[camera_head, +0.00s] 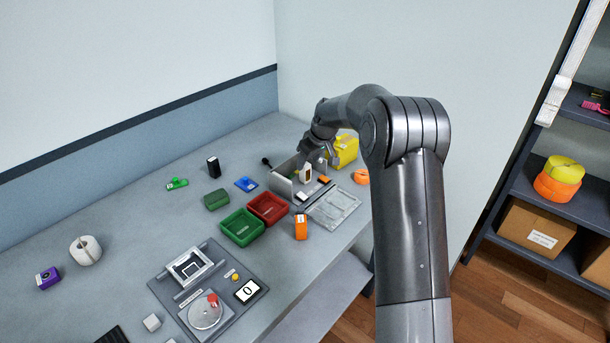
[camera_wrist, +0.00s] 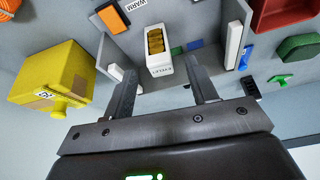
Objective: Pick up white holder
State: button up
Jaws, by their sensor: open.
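The white holder (camera_head: 306,174) stands in an open grey bin (camera_head: 283,186) at the back right of the counter. My gripper (camera_head: 315,157) is over the bin, close to the holder. In the wrist view my gripper (camera_wrist: 163,76) is open, its fingers on either side of the holder's near end. Whether either finger touches it I cannot tell.
A yellow box (camera_head: 344,151) stands right behind the bin. Red (camera_head: 268,208) and green (camera_head: 241,227) trays sit in front. A thin white item (camera_wrist: 234,45) and a blue item (camera_wrist: 246,58) are right of the holder. Grey bin walls stand close around my fingers.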

aim_at(306, 165)
jog(key=x, duration=0.5)
jog(key=shift+w+f, duration=0.2)
jog(key=c, duration=1.1)
jog(key=shift+r, duration=0.15)
